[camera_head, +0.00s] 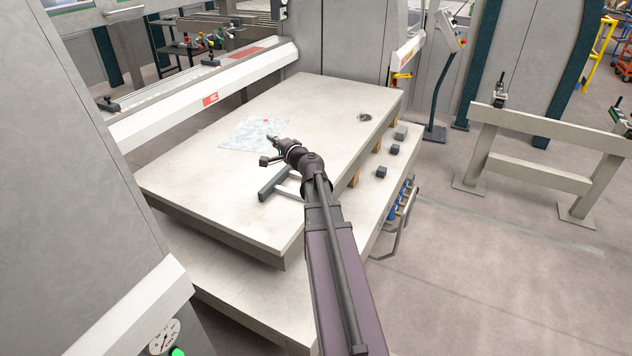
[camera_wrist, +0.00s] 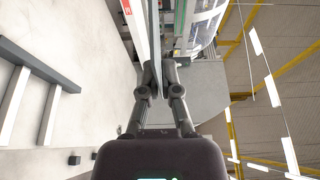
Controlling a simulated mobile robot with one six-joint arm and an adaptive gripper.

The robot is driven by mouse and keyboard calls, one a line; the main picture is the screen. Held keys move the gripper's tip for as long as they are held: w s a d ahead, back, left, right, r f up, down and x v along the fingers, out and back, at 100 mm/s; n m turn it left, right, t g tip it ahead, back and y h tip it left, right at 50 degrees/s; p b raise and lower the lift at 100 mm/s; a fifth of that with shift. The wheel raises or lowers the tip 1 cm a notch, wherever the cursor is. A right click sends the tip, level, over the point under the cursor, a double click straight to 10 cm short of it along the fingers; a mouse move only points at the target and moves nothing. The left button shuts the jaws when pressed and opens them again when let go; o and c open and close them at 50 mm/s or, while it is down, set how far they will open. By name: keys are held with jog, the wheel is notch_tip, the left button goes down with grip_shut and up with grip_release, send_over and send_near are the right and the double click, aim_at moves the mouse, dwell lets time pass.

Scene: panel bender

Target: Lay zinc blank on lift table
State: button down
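The zinc blank (camera_head: 250,134) is a thin, pale, speckled bluish sheet. In the head view it lies level over the left middle of the lift table (camera_head: 310,98). My gripper (camera_head: 272,139) is at the sheet's right edge and is shut on it. In the wrist view my gripper's fingertips (camera_wrist: 158,72) are close together, with the sheet nearly edge-on between them. The exact gap is hard to judge.
The bender's long beam (camera_head: 180,108) runs along the table's far left side. A grey column (camera_head: 65,100) stands at left. A small dark item (camera_head: 365,117) lies far right.

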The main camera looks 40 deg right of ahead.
jog(key=w+d+f+m+h+b, duration=0.1)
jog(key=d+f+h+b, duration=0.1)
jog(key=d+f+b, duration=0.7)
jog(key=w+d+f+m+h+b, duration=0.1)
jog(key=d+f+h+b, duration=0.1)
jog(key=d+f+b, duration=0.8)
jog(key=shift+w+d+f+m+b, duration=0.2)
jog(key=shift+f+m+b, duration=0.2)
jog(key=shift+f+b, duration=2.45)
jog(key=shift+f, duration=0.2)
jog(key=shift+f, duration=0.2)
notch_tip(320, 180, down, 8)
jog(key=b, duration=0.7)
jog(key=shift+r+b, duration=0.1)
jog(key=shift+b, duration=0.3)
jog(key=shift+f+b, duration=0.4)
jog(key=shift+w+a, duration=0.1)
jog(key=shift+w, duration=0.05)
jog(key=c, duration=0.7)
grip_release()
